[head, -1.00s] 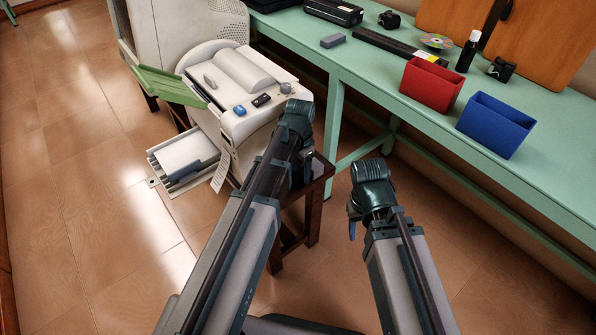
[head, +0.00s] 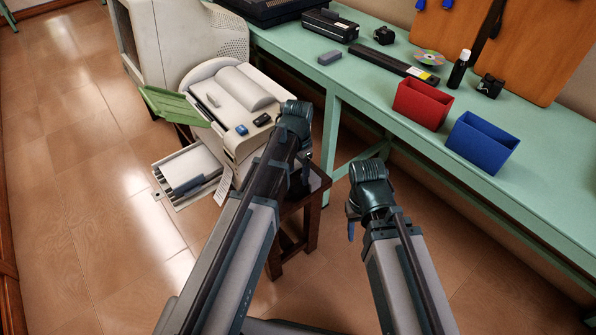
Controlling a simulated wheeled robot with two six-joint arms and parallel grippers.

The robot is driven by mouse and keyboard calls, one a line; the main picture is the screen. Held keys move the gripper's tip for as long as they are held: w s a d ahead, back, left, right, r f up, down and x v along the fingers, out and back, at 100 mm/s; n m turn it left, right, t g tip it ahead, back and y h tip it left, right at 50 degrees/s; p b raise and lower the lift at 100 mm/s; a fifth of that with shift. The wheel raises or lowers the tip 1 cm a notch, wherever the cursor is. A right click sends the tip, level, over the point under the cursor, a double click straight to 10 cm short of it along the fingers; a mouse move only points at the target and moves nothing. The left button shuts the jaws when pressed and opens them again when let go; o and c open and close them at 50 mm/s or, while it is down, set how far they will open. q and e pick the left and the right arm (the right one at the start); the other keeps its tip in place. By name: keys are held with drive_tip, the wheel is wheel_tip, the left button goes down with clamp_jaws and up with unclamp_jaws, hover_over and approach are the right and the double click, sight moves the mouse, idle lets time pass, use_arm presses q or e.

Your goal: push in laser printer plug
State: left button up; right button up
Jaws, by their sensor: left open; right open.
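The laser printer (head: 240,95) is a cream-white machine on a dark wooden stand, left of centre, with a green flap (head: 178,104) open on its left side. I cannot make out its plug or socket. My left arm reaches up to the printer's right front and covers part of it. My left gripper (head: 304,172) is mostly hidden behind its own wrist, beside the printer above the stand, with nothing seen in it. My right gripper (head: 351,226) hangs to the right of the stand, apart from it, open and with nothing seen in it.
A pulled-out tray (head: 190,176) juts from the printer's lower left. The dark stand (head: 312,215) is between my arms. A green bench (head: 400,125) runs along the right, with a red bin (head: 421,104) and a blue bin (head: 481,143). The tiled floor at left is clear.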

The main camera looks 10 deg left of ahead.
sight(298, 186)
use_arm(q)
wheel_tip(298, 186, up, 8)
drive_tip(key=p, duration=0.6)
drive_tip(key=shift+f, duration=0.25)
drive_tip(key=s+d+n+y, duration=0.15)
drive_tip(key=s+d, duration=0.25)
drive_tip(key=s, duration=0.4)
drive_tip(key=s+d+n, duration=0.2)
drive_tip(key=s+d, duration=0.2)
drive_tip(key=s, duration=0.4)
wheel_tip(298, 186, up, 13)
drive_tip(key=p, duration=1.3)
drive_tip(key=shift+s+d, duration=0.2)
drive_tip(key=shift+s, duration=0.1)
